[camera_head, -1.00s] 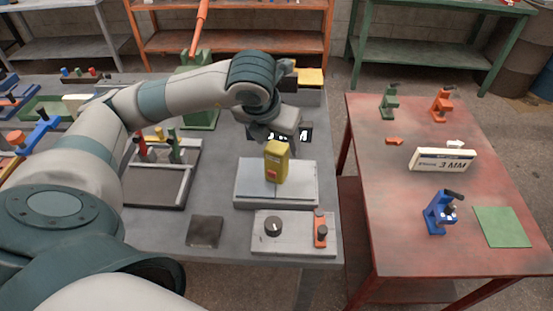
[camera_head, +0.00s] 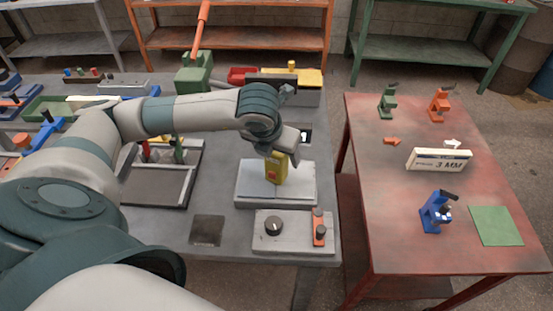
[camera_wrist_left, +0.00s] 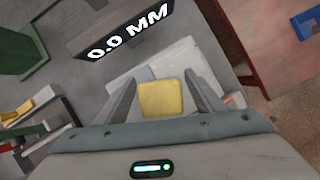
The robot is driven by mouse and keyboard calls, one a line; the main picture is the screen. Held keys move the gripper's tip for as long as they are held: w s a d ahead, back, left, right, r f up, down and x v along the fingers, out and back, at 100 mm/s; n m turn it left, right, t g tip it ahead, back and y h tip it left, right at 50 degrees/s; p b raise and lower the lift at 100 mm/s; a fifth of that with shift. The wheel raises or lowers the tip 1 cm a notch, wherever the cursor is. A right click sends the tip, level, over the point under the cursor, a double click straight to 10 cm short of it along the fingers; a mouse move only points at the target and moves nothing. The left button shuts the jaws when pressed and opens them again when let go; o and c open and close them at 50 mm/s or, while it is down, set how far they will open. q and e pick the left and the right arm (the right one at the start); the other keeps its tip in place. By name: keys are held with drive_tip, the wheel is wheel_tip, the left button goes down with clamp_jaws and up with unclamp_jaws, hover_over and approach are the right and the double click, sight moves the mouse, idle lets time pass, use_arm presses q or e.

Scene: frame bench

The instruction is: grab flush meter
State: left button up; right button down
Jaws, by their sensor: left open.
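The yellow block-shaped meter (camera_head: 277,170), with a red patch on its front, stands upright on a pale grey plate (camera_head: 250,190) near the right end of the grey bench. My left gripper (camera_head: 277,153) is at the block's top, pointing down. In the left wrist view the yellow top (camera_wrist_left: 160,99) lies between the two spread fingers of the left gripper (camera_wrist_left: 160,95), with no clear contact visible. In the head view the fingers are mostly hidden by my wrist. A dark display reading "0.0 MM" (camera_wrist_left: 122,33) stands behind the plate. My right gripper is not in view.
The red table (camera_head: 400,250) at right holds several clamps and a "3 MM" sign (camera_head: 440,159). A gap separates the tables.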

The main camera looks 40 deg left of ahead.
use_arm(q)
drive_tip(key=shift+w+f, duration=0.1)
drive_tip(key=shift+f, duration=0.1)
idle(0.3)
drive_tip(key=c, duration=1.3)
drive_tip(key=shift+r, duration=0.1)
drive_tip(key=shift+r+b, duration=0.4)
drive_tip(key=shift+r, duration=0.05)
drive_tip(key=r+b, duration=0.1)
drive_tip(key=r, duration=0.2)
drive_tip(key=shift+d+r+b, duration=0.1)
drive_tip(key=shift+d+b, duration=0.2)
drive_tip(key=shift+b, duration=0.05)
drive_tip(key=w+d+r+b, duration=0.1)
drive_tip(key=d+r+b, duration=0.1)
drive_tip(key=d+r, duration=0.4)
drive_tip(key=d, duration=0.5)
drive_tip(key=shift+w+r, duration=0.15)
drive_tip(key=shift+r, duration=0.25)
